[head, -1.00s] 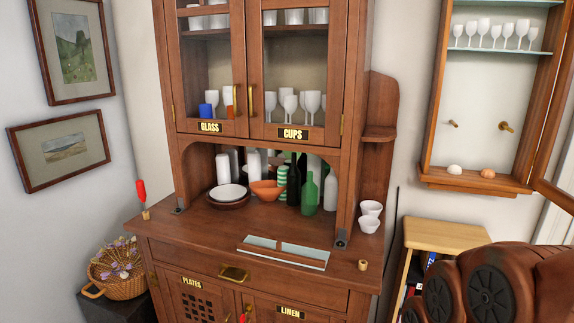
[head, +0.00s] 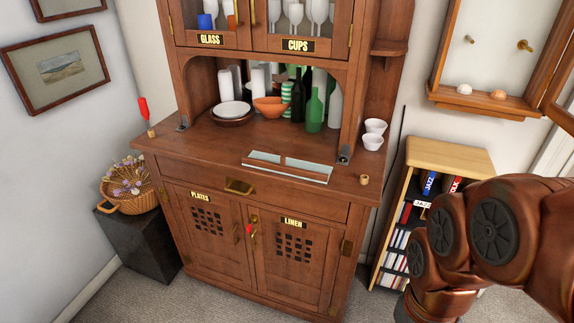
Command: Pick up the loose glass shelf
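A loose glass shelf (head: 305,173) lies flat on the front of the wooden dresser top, near its right side. It looks like a pale, see-through strip with a greenish edge, and a brown strip shows across its middle. My copper-coloured arm shows at the lower right, apart from the dresser. My gripper is outside the picture, so its fingers cannot be seen.
Behind the shelf stand a green bottle (head: 314,112), an orange bowl (head: 271,106) and white plates (head: 235,109). White cups (head: 373,134) sit to its right. A red-handled tool (head: 144,113) stands at the left. A bookcase (head: 450,155) stands right of the dresser.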

